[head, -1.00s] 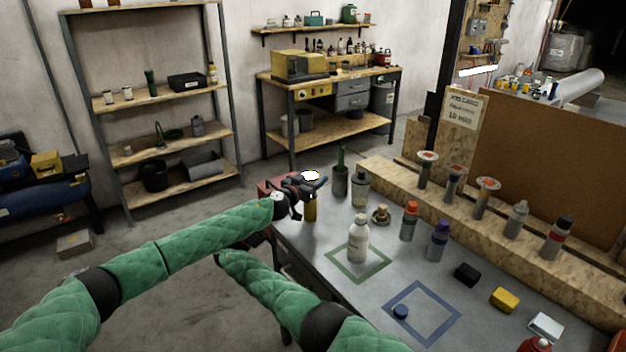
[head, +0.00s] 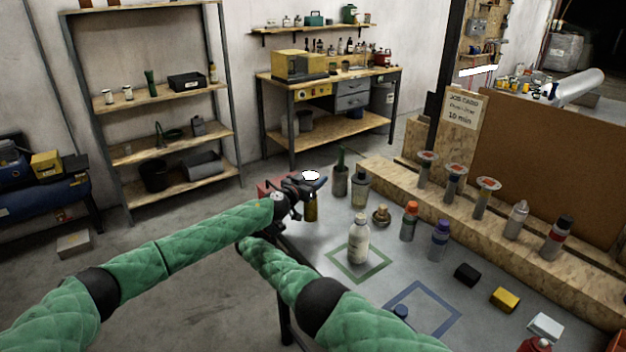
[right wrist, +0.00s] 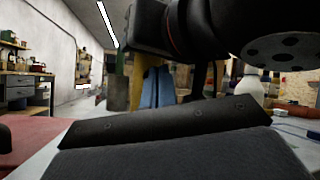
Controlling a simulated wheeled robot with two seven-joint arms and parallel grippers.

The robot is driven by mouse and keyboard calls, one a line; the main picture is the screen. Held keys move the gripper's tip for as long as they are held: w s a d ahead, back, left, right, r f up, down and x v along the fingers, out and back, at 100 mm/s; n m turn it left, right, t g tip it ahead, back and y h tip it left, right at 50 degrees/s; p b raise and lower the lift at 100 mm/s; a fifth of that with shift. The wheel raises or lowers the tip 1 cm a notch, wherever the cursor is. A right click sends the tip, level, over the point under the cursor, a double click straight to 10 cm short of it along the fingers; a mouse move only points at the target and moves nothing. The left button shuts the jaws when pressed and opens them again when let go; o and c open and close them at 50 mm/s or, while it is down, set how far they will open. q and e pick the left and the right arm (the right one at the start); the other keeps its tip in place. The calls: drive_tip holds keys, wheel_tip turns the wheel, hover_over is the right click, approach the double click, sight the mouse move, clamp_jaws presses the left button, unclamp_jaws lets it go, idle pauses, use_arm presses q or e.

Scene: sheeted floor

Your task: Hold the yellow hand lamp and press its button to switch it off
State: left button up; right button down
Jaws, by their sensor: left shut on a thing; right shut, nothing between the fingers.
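The yellow hand lamp (head: 311,210) is upright in my left gripper (head: 308,190), above the table's far left corner. The gripper is shut on it and covers its middle. A bright white oval (head: 311,175) shows at the top, and the lamp looks lit. The button cannot be made out. In the right wrist view, the lamp's yellow body (right wrist: 150,88) stands beside a blue part, beyond my right gripper (right wrist: 165,125). My right gripper is shut and empty.
A white bottle (head: 358,240) stands in the green square. A grey canister (head: 341,181), a spray bottle (head: 360,189) and a small brass-coloured object (head: 381,215) stand near the lamp. A red box (head: 272,188) lies behind my left wrist. The blue square (head: 447,322) is mostly bare.

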drive_tip(key=shift+w+d, duration=0.3)
drive_tip(key=shift+d, duration=0.15)
idle(1.9)
drive_tip(key=shift+s+a, duration=1.95)
drive_tip(key=shift+a, duration=0.3)
idle(3.4)
